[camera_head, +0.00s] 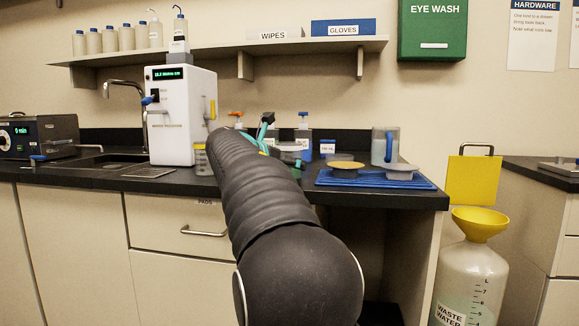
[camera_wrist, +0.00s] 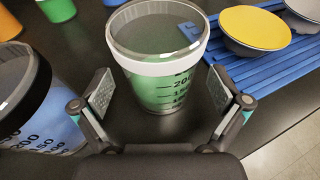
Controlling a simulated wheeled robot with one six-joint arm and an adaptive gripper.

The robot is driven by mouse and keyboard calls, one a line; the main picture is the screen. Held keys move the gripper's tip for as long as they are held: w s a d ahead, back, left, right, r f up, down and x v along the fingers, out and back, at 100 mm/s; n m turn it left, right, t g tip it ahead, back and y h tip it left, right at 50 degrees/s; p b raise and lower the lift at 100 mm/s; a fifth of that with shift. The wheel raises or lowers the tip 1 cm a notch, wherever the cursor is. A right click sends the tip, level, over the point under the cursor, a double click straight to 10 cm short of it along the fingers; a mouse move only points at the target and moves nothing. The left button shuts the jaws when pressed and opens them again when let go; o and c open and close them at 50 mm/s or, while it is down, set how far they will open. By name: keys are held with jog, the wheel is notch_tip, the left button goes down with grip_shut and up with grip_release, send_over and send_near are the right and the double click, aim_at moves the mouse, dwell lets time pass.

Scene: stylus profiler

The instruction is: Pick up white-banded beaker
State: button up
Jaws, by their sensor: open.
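The white-banded beaker (camera_wrist: 160,68) stands upright on the dark counter in the wrist view, a clear cup with a white rim band, black volume marks and a greenish tint. My gripper (camera_wrist: 160,82) is open, with one finger pad at each side of the beaker's near part; gaps show between the pads and the glass. In the head view my gripper (camera_head: 284,146) is over the counter, partly behind my arm. I cannot make out the white-banded beaker clearly there.
On the right, a blue ribbed mat (camera_wrist: 252,75) holds a yellow-topped dish (camera_wrist: 255,28) and a grey dish (camera_head: 401,171). A white instrument (camera_head: 180,120) stands left on the counter.

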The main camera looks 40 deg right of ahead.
aim_at(282, 146)
jog(key=shift+c, duration=0.3)
jog(key=c, duration=1.3)
jog(key=shift+r, duration=0.1)
jog(key=shift+r+p, duration=0.3)
jog(key=shift+r, duration=0.25)
notch_tip(282, 146, up, 3)
jog(key=shift+p, duration=0.65)
jog(key=s+d+r, duration=0.2)
jog(key=s, duration=0.1)
jog(key=s+d+r+p, duration=0.1)
jog(key=s+d+r, duration=0.1)
jog(key=s, duration=0.1)
jog(key=s+d+r+p, duration=0.1)
jog(key=s+d+r, duration=0.1)
jog(key=s, duration=0.2)
jog(key=shift+r, duration=0.35)
